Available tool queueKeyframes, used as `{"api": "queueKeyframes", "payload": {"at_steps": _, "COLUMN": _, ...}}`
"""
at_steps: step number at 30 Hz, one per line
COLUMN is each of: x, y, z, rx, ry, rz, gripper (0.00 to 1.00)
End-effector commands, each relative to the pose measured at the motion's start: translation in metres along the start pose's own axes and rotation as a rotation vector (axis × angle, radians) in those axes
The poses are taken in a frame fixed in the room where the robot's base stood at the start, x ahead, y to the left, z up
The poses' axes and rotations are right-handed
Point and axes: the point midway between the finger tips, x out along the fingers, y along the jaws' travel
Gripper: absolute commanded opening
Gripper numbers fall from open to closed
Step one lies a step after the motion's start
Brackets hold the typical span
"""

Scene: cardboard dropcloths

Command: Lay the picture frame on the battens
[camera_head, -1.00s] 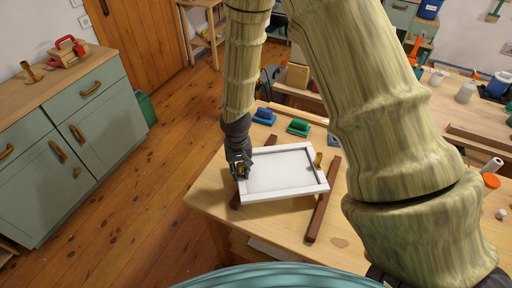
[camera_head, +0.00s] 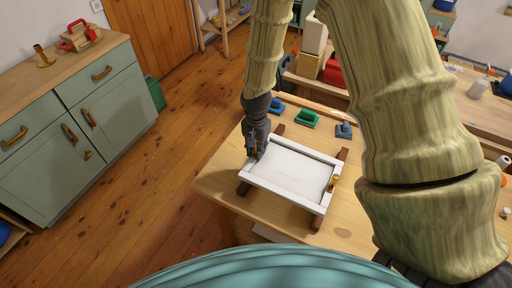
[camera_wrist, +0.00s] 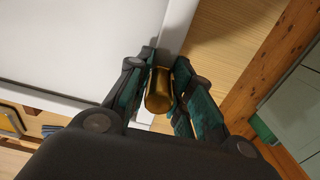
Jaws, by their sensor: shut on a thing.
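The white picture frame (camera_head: 290,172) lies flat over the two dark brown battens on the workbench, its long side across them. The left batten (camera_head: 243,188) and the right batten (camera_head: 317,223) stick out beyond its front and back edges. Whether it fully touches both I cannot tell. A brass knob (camera_head: 333,182) stands on its right side. My gripper (camera_head: 257,152) is at its left side, shut on another brass knob (camera_wrist: 158,92), seen between the fingers in the wrist view. The frame (camera_wrist: 75,45) also fills that view's upper left.
Blue (camera_head: 276,106), green (camera_head: 306,118) and grey-blue (camera_head: 343,131) handled blocks stand behind the frame on the workbench (camera_head: 222,165). A green cabinet (camera_head: 80,120) is at the left, with open floor between. My arm hides part of the right side.

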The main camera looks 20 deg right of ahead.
Motion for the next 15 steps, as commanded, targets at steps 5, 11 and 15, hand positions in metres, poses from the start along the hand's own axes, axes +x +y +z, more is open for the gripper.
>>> {"api": "queueKeyframes", "payload": {"at_steps": 5, "x": 0.021, "y": 0.000, "z": 0.000, "rx": 0.000, "ry": -0.001, "rz": 0.001, "gripper": 0.00}}
{"api": "queueKeyframes", "payload": {"at_steps": 11, "x": 0.038, "y": 0.000, "z": 0.000, "rx": -0.001, "ry": -0.001, "rz": 0.001, "gripper": 0.00}}
{"api": "queueKeyframes", "payload": {"at_steps": 15, "x": 0.047, "y": 0.000, "z": 0.000, "rx": 0.000, "ry": -0.001, "rz": 0.000, "gripper": 0.00}}
